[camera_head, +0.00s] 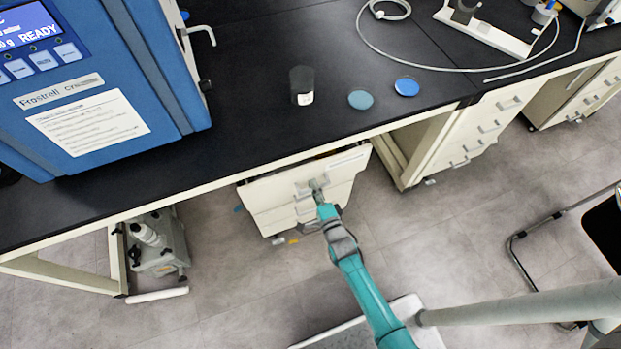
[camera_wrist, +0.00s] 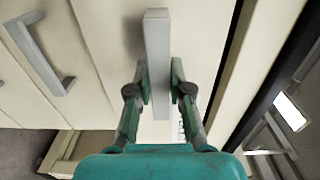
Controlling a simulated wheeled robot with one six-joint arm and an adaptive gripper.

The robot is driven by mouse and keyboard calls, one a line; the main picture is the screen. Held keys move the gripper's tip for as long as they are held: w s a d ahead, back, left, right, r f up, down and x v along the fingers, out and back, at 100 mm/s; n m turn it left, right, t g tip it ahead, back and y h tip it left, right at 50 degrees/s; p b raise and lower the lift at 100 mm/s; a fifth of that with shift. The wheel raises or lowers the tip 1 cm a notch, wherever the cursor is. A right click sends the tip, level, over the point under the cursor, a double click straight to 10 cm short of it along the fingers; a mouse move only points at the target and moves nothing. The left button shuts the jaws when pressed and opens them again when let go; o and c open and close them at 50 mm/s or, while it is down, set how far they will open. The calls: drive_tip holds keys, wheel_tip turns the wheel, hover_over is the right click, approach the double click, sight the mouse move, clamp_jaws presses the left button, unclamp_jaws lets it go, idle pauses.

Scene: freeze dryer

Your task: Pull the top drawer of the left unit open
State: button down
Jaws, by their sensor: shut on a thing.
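The left unit is a cream drawer unit under the black bench, near the middle of the head view. Its top drawer (camera_head: 268,193) has a cream front, which also fills the middle of the wrist view (camera_wrist: 205,40). My gripper (camera_head: 318,188) is at this front. In the wrist view my gripper (camera_wrist: 158,82) has one finger on each side of the grey bar handle (camera_wrist: 157,40) and is shut on it. A dark gap shows along the top of the drawer front, below the bench edge.
A lower drawer handle (camera_wrist: 45,60) lies left in the wrist view. A second drawer unit (camera_head: 475,130) stands to the right. A dark jar (camera_head: 302,84) and two blue discs rest on the bench (camera_head: 230,110). A chair (camera_head: 605,235) stands right; the floor between is clear.

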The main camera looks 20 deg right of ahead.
drive_tip(key=s, duration=2.8)
drive_tip(key=shift+s, duration=0.25)
drive_tip(key=c, duration=1)
unclamp_jaws()
drive_tip(key=shift+c, duration=0.2)
drive_tip(key=s, duration=1.2)
wheel_tip(320, 180, up, 27)
drive_tip(key=n+g, duration=0.3)
drive_tip(key=n, duration=1.5)
drive_tip(key=shift+w, duration=0.4)
